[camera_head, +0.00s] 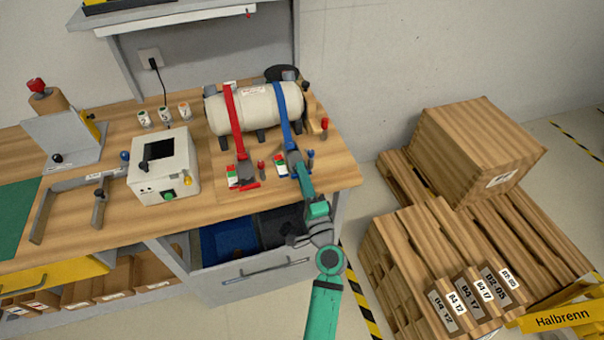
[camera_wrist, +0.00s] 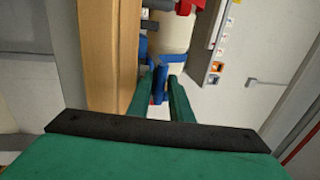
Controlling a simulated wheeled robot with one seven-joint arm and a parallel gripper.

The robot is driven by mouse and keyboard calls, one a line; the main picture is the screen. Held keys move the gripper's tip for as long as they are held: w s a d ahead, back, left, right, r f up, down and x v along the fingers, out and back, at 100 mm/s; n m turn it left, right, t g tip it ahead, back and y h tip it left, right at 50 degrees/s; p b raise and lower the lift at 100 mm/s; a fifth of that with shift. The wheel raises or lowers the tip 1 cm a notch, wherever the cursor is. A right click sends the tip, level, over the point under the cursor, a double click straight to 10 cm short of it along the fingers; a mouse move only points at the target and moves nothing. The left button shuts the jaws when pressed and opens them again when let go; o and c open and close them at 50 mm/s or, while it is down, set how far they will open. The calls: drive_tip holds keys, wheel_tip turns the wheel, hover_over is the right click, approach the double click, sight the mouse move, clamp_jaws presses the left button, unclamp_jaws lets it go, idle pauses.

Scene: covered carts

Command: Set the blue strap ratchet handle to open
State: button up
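The blue strap (camera_head: 283,110) runs over the right part of a white tank (camera_head: 255,108) and down its front to the bench top. Its ratchet (camera_head: 294,158) is at the strap's lower end, partly hidden by my gripper. The handle's angle is too small to tell. My gripper (camera_head: 301,173) reaches over the bench's front edge, its teal fingertips at the ratchet. In the wrist view my gripper (camera_wrist: 161,78) has its fingers apart, with a blue part (camera_wrist: 159,86) showing in the gap. I cannot tell whether they touch it.
A red strap (camera_head: 234,120) with its own ratchet lies left of the blue one. A white device box (camera_head: 178,185) is further left. An open drawer (camera_head: 255,275) with bins lies below the bench edge.

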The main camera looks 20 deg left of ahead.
drive_tip(key=shift+w+a, duration=0.1)
drive_tip(key=shift+w, duration=0.05)
drive_tip(key=shift+c, duration=0.2)
clamp_jaws()
